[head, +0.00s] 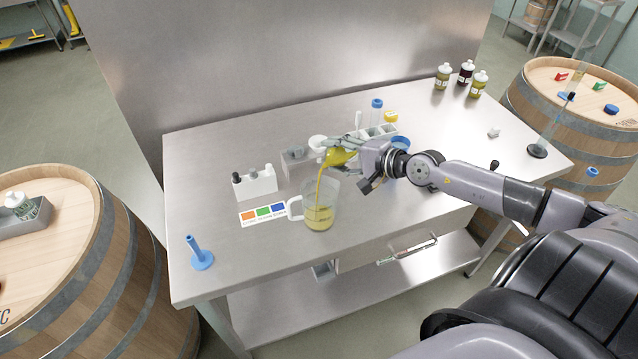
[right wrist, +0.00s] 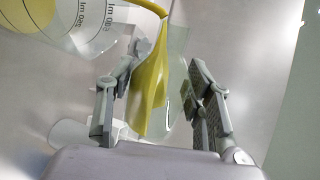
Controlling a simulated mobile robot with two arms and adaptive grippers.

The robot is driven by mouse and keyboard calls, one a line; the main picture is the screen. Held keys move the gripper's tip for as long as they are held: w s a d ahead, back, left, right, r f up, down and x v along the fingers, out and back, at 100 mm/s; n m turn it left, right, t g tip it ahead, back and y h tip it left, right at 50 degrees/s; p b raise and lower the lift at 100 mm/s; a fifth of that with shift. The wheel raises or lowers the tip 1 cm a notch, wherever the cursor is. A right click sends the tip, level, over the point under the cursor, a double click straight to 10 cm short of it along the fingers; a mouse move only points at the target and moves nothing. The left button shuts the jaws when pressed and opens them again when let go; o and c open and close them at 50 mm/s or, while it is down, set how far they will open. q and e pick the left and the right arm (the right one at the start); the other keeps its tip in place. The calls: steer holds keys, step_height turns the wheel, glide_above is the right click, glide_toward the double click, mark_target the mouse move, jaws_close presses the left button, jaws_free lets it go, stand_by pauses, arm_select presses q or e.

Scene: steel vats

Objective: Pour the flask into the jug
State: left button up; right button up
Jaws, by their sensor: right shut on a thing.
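A clear flask (head: 340,157) with yellow liquid is tipped to the left, held in my right gripper (head: 362,160). A stream of yellow liquid runs from its mouth down into the clear jug (head: 318,208), which stands upright on the steel table with its handle to the left. Some yellow liquid lies in the lower part of the jug. In the right wrist view the flask (right wrist: 165,75) sits between the two fingers, and part of the jug (right wrist: 75,22) shows at the top left. My left gripper is not in view.
The steel table (head: 235,215) also holds a colour card (head: 263,214), a white rack (head: 255,182), a blue stand (head: 201,254) at the front left, and several bottles (head: 462,78) at the back right. Barrels (head: 75,250) stand at both sides. The table's right half is mostly clear.

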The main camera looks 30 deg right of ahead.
steer(key=shift+f, duration=0.1)
steer(key=shift+f, duration=0.15)
steer(key=shift+a+f+n+h+p, duration=0.15)
steer(key=shift+n+h+p, duration=0.15)
steer(key=shift+p, duration=0.25)
steer(key=shift+f, duration=0.25)
steer(key=shift+f+p, duration=0.2)
steer(key=shift+p, duration=0.25)
steer(key=shift+f, duration=0.2)
steer(key=shift+r+n+p, duration=0.2)
steer(key=shift+n+p, duration=0.2)
steer(key=shift+p, duration=0.4)
